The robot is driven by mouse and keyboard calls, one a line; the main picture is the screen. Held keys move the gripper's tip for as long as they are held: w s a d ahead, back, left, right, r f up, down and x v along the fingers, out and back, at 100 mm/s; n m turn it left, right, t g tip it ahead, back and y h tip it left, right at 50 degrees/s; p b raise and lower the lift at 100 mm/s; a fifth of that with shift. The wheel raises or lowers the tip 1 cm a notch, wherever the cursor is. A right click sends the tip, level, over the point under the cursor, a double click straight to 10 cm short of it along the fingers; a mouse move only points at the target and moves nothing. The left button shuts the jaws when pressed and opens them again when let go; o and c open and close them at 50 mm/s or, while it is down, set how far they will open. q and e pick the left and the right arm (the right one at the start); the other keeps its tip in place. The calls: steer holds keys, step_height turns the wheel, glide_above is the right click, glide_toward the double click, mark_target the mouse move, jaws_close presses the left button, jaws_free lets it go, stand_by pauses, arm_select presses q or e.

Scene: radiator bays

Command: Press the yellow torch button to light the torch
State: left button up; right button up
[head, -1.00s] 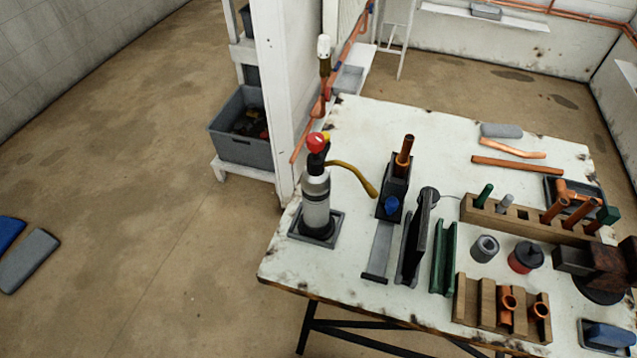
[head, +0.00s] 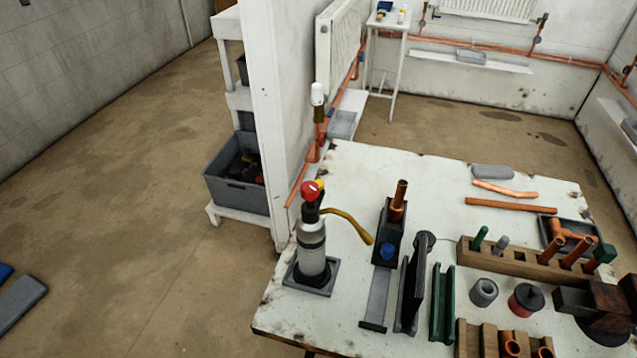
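The torch (head: 312,250) stands upright on a dark square base (head: 318,281) at the left part of the white workbench. It has a grey cylinder, a dark neck and a red knob (head: 309,191) on top. The yellow button (head: 319,184) shows small beside the red knob, partly hidden by it. A brass-coloured curved nozzle tube (head: 350,225) reaches out to the right from the neck. No flame shows at its tip. Neither of my grippers is in view.
The workbench (head: 375,165) holds a black stand with an upright copper pipe (head: 398,196), a wooden rack (head: 525,254) and a red tin (head: 526,298). A wall post (head: 270,120) and a shelf with a grey crate (head: 236,180) stand behind left.

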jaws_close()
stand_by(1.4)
